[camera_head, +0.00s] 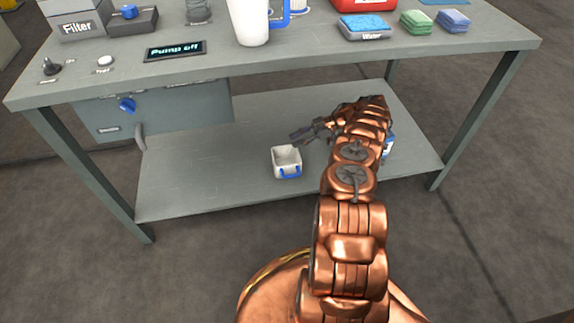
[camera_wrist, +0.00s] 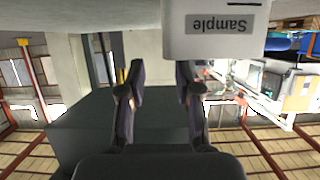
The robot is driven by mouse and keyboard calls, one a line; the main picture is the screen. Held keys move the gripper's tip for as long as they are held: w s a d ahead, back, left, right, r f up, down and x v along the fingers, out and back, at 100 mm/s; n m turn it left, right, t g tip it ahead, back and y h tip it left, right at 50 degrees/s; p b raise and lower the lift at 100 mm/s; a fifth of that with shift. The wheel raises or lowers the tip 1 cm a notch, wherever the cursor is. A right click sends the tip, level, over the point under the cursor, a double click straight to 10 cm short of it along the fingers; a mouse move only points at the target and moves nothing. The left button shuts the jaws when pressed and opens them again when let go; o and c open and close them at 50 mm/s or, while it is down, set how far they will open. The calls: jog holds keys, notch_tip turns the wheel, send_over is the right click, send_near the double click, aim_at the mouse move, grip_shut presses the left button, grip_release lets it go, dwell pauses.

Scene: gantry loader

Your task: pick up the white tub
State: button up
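A small white tub (camera_head: 287,161), open at the top and with blue parts at its front, stands on the lower shelf (camera_head: 225,180). My gripper (camera_head: 297,135) reaches in over the shelf from the right, behind and slightly above the tub in the head view, apart from it. In the wrist view, which looks upside down, the two fingers (camera_wrist: 160,80) stand apart with nothing between them. A white container labelled "Sample" (camera_wrist: 212,45) shows at the top there, partly cut off; it appears to be this tub.
A white and blue item (camera_head: 389,147) is mostly hidden behind my arm on the shelf. The worktop (camera_head: 310,55) above holds a white jug (camera_head: 250,20) and several sponges. A grey cabinet (camera_head: 160,108) hangs at left. Table legs bound the shelf.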

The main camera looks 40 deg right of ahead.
jog(key=shift+s+b+x, duration=0.15)
jog(key=shift+b+x, duration=0.25)
jog(key=shift+x, duration=0.35)
jog(key=shift+s+b+x, duration=0.1)
jog(key=shift+b+x, duration=0.25)
jog(key=shift+x, duration=1.25)
grip_shut()
